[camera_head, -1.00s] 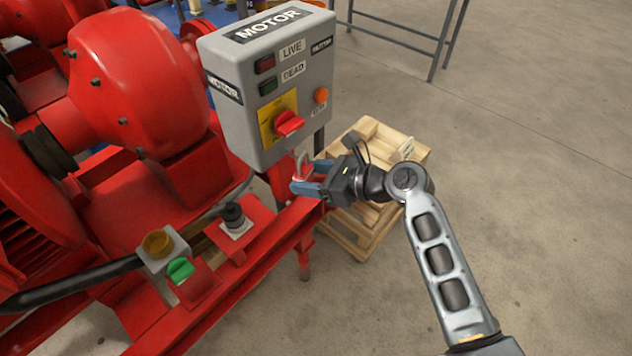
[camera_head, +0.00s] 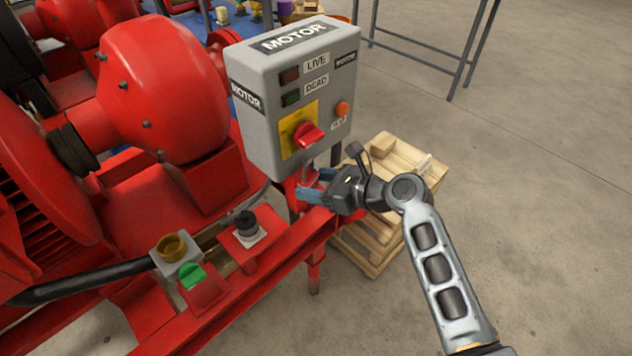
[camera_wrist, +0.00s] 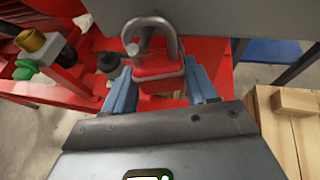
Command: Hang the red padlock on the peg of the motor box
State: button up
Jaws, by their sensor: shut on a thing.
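The grey motor box (camera_head: 262,115) stands on the red skid, with a red rotary handle on a yellow plate, two lamps and an orange button on its front. My gripper (camera_head: 312,187) is just below the box's front lower edge. In the wrist view its two blue fingers (camera_wrist: 160,92) are shut on the red padlock (camera_wrist: 158,68). The padlock's grey shackle (camera_wrist: 152,22) points up toward the box, and one end of it looks free of the body. In the head view the padlock is mostly hidden by my fingers. I cannot make out the peg.
A wooden pallet (camera_head: 372,245) stands on the floor right of the skid. A table frame stands behind.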

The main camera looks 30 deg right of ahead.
dwell(0.4)
jog(key=o, duration=1.3)
jog(key=shift+o, duration=0.2)
jog(key=shift+s, duration=0.1)
jog(key=v, duration=0.8)
jog(key=s+a+f+n+h, duration=0.1)
jog(key=s+f+n+h, duration=0.2)
jog(key=s+n, duration=0.5)
jog(key=s+a+f+n+h, duration=0.1)
jog(key=s+f+n+h, duration=0.25)
jog(key=s, duration=0.95)
jog(key=s+a+r+n+t, duration=0.1)
jog(key=s+r+n+t, duration=0.2)
jog(key=s+r+n, duration=1.2)
jog(key=r+n, duration=0.1)
jog(key=n, duration=0.2)
jog(key=shift+s+a+t+h, duration=0.15)
jog(key=shift+a+t+h, duration=0.15)
jog(key=shift+a+h, duration=0.05)
